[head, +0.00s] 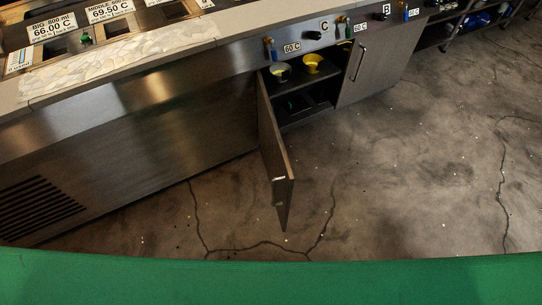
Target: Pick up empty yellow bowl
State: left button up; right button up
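A small yellow bowl (312,64) sits on the upper shelf inside an open cabinet under the counter. A pale bowl (280,72) with something green or yellowish in it stands just left of it on the same shelf. The inside of the yellow bowl is too small to make out. Neither of my grippers is in the head view.
The left cabinet door (276,165) stands open, jutting out over the floor. Dark shapes lie on the lower shelf. The counter (200,42) runs above. The cracked concrete floor (400,170) is clear.

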aim_at(313, 63)
jog(key=j, duration=0.15)
jog(key=i+l, duration=0.25)
jog(key=l, duration=0.15)
jog(key=i+l, duration=0.2)
jog(key=l, duration=0.2)
jog(key=i+l, duration=0.25)
jog(key=l, duration=0.15)
jog(key=i+l, duration=0.25)
jog(key=l, duration=0.15)
jog(key=k+z, duration=0.05)
